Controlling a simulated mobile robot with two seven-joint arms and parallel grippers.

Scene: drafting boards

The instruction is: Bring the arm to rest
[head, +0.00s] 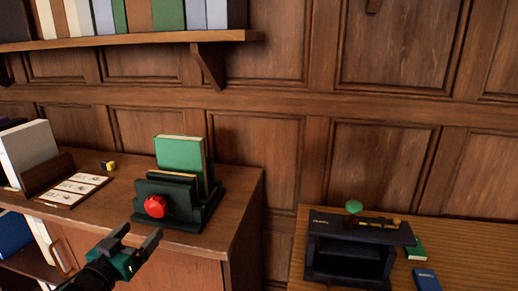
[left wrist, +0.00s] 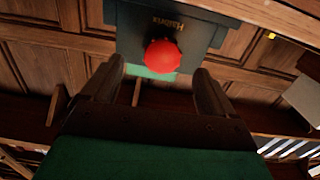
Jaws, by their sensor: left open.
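My left gripper (head: 133,243) is open and empty in the head view, in front of the left cabinet top and below a red knob (head: 155,206). The knob is on the front of a dark green holder (head: 196,212) with a green book (head: 180,154) upright in it. In the left wrist view the open fingers (left wrist: 160,92) point toward the red knob (left wrist: 162,56), with a gap between them and it. My right gripper is not in view.
A wooden cabinet top (head: 228,184) carries the holder, a card sheet (head: 74,190) and a small yellow and black item (head: 108,165). A bookshelf (head: 130,40) hangs above. A lower table (head: 450,235) at right bears a dark box (head: 350,250) and a blue book (head: 426,280).

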